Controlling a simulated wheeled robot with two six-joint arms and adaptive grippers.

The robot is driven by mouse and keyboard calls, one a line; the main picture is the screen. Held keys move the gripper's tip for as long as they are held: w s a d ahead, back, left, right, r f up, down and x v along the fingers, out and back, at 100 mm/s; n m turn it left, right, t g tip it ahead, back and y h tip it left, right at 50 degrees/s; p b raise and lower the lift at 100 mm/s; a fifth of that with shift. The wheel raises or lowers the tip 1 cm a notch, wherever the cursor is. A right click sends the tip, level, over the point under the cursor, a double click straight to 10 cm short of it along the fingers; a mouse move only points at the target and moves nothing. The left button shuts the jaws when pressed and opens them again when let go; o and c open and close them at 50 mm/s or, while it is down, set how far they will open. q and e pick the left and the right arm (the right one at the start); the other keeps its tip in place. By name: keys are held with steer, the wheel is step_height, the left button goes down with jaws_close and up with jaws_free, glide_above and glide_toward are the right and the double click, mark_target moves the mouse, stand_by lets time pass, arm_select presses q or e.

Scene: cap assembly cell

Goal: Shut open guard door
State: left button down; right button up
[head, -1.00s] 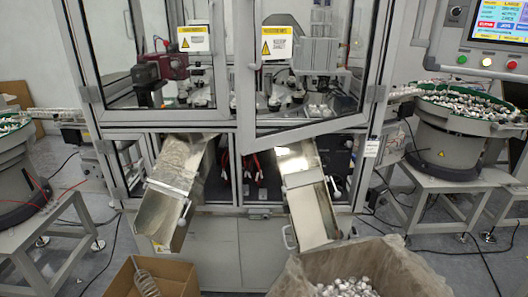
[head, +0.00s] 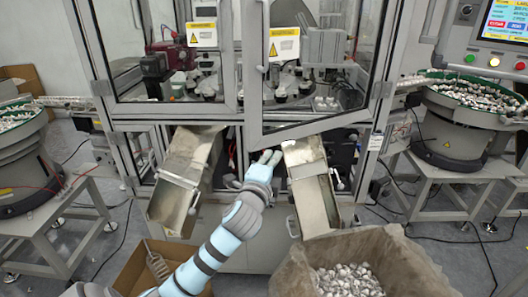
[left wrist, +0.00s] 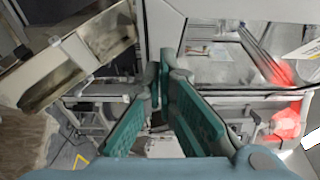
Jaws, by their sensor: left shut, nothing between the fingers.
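The guard door (head: 254,118) is the right glazed door of the machine in the head view. It stands ajar, its left side swung out towards me and its lower edge slanting up to the right. My left gripper (head: 266,157) is shut and empty, just below the door's lower left corner. I cannot tell whether it touches the door. In the left wrist view its fingers (left wrist: 160,78) converge beside a pale grey frame. My right gripper is not in view.
Two metal chutes (head: 186,165) (head: 308,172) jut out below the doors, on both sides of my left gripper. Cardboard boxes (head: 125,265) (head: 415,275) stand in front; the right one holds caps. Bowl feeders (head: 460,135) (head: 20,165) flank the machine.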

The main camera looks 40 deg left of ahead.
arm_select(q)
steer(key=shift+w+a, duration=0.25)
steer(key=shift+a, duration=0.65)
steer(key=shift+w+a, duration=0.25)
steer(key=shift+a, duration=0.65)
steer(key=shift+d, duration=0.1)
